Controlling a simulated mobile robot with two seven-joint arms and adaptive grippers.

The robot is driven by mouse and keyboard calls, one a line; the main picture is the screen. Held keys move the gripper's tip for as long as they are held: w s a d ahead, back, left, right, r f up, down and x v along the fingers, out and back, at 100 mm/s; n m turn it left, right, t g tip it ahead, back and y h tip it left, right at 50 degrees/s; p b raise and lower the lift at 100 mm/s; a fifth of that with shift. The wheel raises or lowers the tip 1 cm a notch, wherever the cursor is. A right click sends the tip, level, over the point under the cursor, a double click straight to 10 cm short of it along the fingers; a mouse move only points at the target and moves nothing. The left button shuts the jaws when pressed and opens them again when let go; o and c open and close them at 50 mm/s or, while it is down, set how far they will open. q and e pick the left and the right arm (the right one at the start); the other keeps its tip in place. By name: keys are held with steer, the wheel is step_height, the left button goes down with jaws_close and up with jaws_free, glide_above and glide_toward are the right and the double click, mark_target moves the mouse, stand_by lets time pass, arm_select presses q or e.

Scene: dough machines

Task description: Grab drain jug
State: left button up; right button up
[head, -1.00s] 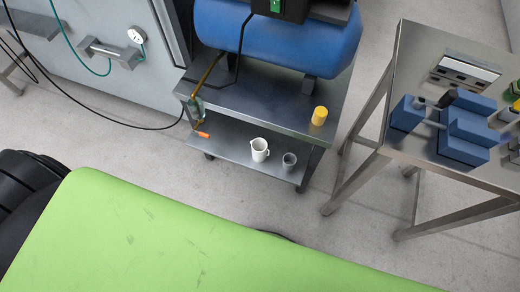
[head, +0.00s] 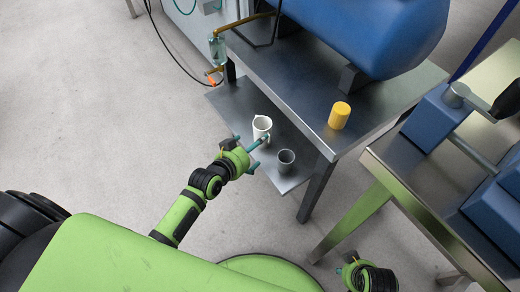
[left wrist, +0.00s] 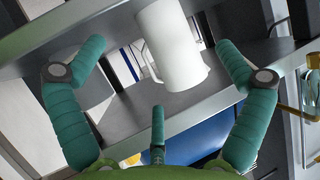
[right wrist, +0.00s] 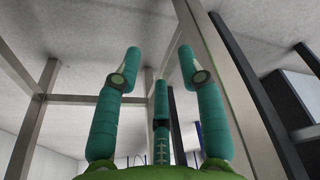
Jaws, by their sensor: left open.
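The white jug (head: 262,126) stands upright on the lower shelf (head: 236,106) of the steel bench, near the shelf's front. My left gripper (head: 252,151) is open and empty just in front of the jug. In the left wrist view the jug (left wrist: 172,48) shows beyond and between the spread teal fingers, apart from them as far as I can see. My right gripper (head: 353,262) is low at the bottom right, with its fingers apart and nothing between them in the right wrist view (right wrist: 160,60).
A grey cup (head: 286,160) stands right of the jug on the same shelf. A yellow container (head: 339,115) and a blue tank (head: 370,38) are on the bench top above. A drain valve with an orange handle (head: 213,81) hangs at the left. A steel table (head: 398,165) stands at the right.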

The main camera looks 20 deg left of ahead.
mark_target(264, 134)
arm_select(q)
steer(key=shift+w+a+r+t+b, duration=0.1)
steer(key=shift+w+r+t+b, duration=0.3)
steer(key=shift+r, duration=0.3)
steer(key=shift+w, duration=0.3)
steer(key=x, duration=0.1)
steer(key=b+x, duration=0.1)
steer(key=x, duration=0.1)
steer(key=b+x, duration=0.1)
steer(key=x, duration=0.1)
steer(key=shift+w+d, duration=0.1)
steer(key=shift+d, duration=0.2)
steer(key=shift+w+d+f+b, duration=0.2)
steer(key=shift+w+b, duration=0.1)
steer(key=shift+w, duration=0.15)
arm_select(e)
steer(key=w+v, duration=0.1)
steer(key=v, duration=0.6)
steer(key=shift+w+r+t, duration=0.3)
steer(key=shift+w+r, duration=0.2)
steer(key=shift+w, duration=0.2)
arm_select(q)
steer(key=c, duration=1.2)
